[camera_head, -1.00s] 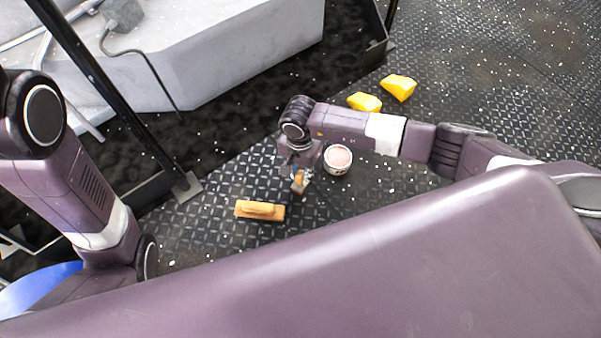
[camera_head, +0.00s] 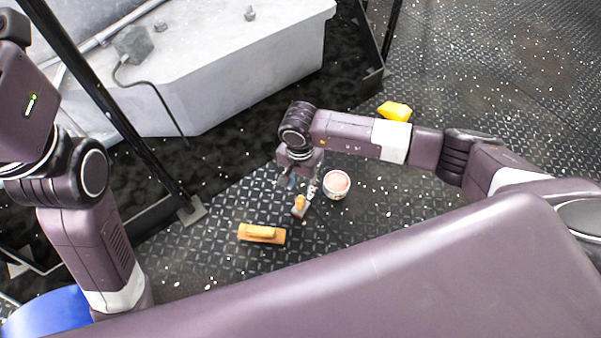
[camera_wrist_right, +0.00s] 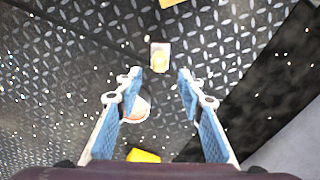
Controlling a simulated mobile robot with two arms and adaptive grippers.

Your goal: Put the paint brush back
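A small tool with an orange part and a pale part (camera_head: 299,204), which looks like the paint brush, is on the deck below my right gripper (camera_head: 300,181). In the right wrist view it (camera_wrist_right: 160,58) shows just beyond and between the fingertips, apart from them. Its exact shape is too small to tell. My right gripper (camera_wrist_right: 160,75) is open, with nothing between its blue-padded fingers. A pot with pink contents (camera_head: 337,184) stands just right of the brush, partly hidden by the left-hand finger in the wrist view (camera_wrist_right: 137,109). My left gripper is out of view.
An orange float with a raised handle (camera_head: 261,234) lies on the deck, left of the brush. A yellow block (camera_head: 396,111) lies farther back, behind my right arm. A dark post with a foot plate (camera_head: 191,210) stands at left, before a large pale block (camera_head: 230,70).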

